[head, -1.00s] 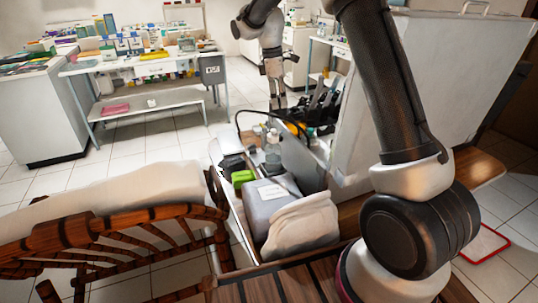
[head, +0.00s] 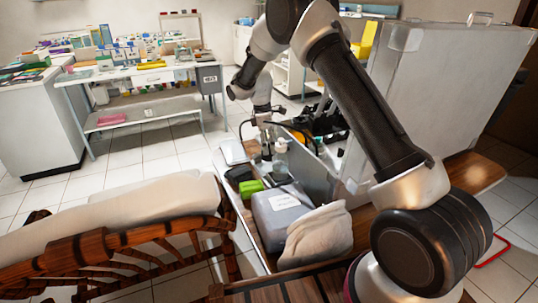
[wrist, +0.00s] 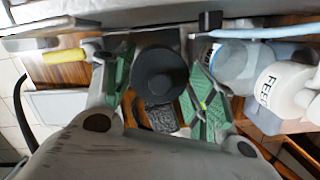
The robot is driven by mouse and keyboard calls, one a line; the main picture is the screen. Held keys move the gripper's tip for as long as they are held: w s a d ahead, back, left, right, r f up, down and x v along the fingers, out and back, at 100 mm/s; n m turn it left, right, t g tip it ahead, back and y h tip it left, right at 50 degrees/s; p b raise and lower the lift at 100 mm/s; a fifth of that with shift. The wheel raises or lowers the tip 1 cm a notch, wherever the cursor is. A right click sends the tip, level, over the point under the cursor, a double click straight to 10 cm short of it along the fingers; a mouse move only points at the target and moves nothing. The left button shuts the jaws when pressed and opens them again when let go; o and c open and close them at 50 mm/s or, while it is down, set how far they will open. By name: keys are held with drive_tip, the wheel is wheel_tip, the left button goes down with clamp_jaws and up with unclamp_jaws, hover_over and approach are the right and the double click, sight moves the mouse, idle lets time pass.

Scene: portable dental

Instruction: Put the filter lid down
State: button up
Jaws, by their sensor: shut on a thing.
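My gripper (wrist: 160,95) shows in the wrist view with green pads on its two fingers. A dark grey round piece (wrist: 158,74), which I take to be the filter lid, sits between the pads, and the gripper is shut on it. In the head view my gripper (head: 264,122) points down over the far end of the bench beside the open case (head: 318,178). The lid cannot be made out there. The wrist view does not show clearly whether the lid touches anything below.
Bottles, one a white lettered bottle (wrist: 285,88), stand close to the right finger. A yellow object (wrist: 64,56) lies to the left. In the head view a grey box (head: 272,222), a cloth bundle (head: 315,236) and a green item (head: 250,188) crowd the bench's near part.

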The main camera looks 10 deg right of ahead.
drive_tip(key=shift+f, duration=2.3)
drive_tip(key=shift+f, duration=0.1)
drive_tip(key=o, duration=0.9)
drive_tip(key=r, duration=0.4)
drive_tip(key=a+r, duration=0.1)
drive_tip(key=r, duration=0.7)
drive_tip(key=shift+w+a, duration=0.2)
drive_tip(key=shift+a, duration=0.15)
